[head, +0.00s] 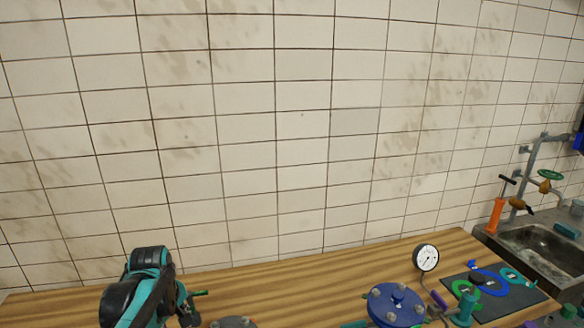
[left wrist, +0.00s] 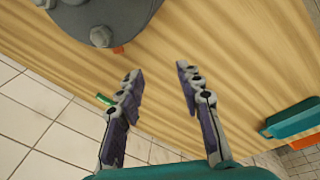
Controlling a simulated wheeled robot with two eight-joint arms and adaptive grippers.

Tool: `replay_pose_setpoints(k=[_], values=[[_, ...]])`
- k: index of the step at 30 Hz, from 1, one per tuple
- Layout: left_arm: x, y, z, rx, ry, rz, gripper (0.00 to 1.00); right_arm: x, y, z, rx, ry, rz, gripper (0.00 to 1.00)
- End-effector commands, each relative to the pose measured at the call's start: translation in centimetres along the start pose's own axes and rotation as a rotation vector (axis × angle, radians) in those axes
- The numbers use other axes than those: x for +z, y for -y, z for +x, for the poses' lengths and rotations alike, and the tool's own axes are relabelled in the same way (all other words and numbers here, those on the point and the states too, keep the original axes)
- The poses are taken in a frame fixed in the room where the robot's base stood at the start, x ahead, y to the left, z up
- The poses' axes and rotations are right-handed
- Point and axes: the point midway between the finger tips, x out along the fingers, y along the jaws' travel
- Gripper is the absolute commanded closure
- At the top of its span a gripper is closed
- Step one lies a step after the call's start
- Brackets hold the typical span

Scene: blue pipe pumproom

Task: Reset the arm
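My left arm (head: 146,285), black and teal, rises at the lower left of the head view, over the left part of the wooden bench (head: 290,288). In the left wrist view, my left gripper (left wrist: 157,70) is open, its two purple-padded fingers apart with only bare wood between them. A grey bolted flange (left wrist: 100,18) lies beyond the fingertips; in the head view it is cut off by the bottom edge. A small green piece (left wrist: 105,99) shows beside the left finger. I cannot make out my right gripper in either view.
A blue bolted flange (head: 396,304) and a pressure gauge (head: 426,257) stand on the bench's right part. A dark mat (head: 518,297) carries colored rings. A metal sink (head: 540,250) with pipes and an orange-handled tool (head: 496,214) is far right. A tiled wall (head: 290,130) closes the back.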

Motion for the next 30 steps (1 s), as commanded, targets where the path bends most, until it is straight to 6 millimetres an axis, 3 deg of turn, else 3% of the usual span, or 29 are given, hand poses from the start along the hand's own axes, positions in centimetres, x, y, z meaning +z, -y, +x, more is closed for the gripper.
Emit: replay_pose_setpoints(k=[7, 15, 22, 24, 30], values=[[6.5, 3.0, -2.6, 0.128, -0.108, 0.412, 0.64, 0.0, 0.0, 0.0, 0.000, 0.000, 0.000, 0.60], [12.4, 6.7, -2.6, 0.240, -0.272, 0.855, 0.64, 0.0, 0.0, 0.0, 0.000, 0.000, 0.000, 0.60], [15.3, 8.8, -1.4, 0.286, -0.387, 1.102, 0.64, 0.0, 0.0, 0.0, 0.000, 0.000, 0.000, 0.60], [15.3, 8.8, 0.5, 0.285, -0.386, 1.099, 0.64, 1.2, 0.0, 1.7, 0.000, 0.000, 0.000, 0.60], [15.5, 9.2, 3.0, 0.284, -0.384, 1.095, 0.64, 2.7, 0.0, 3.8, 0.000, 0.000, 0.000, 0.60]])
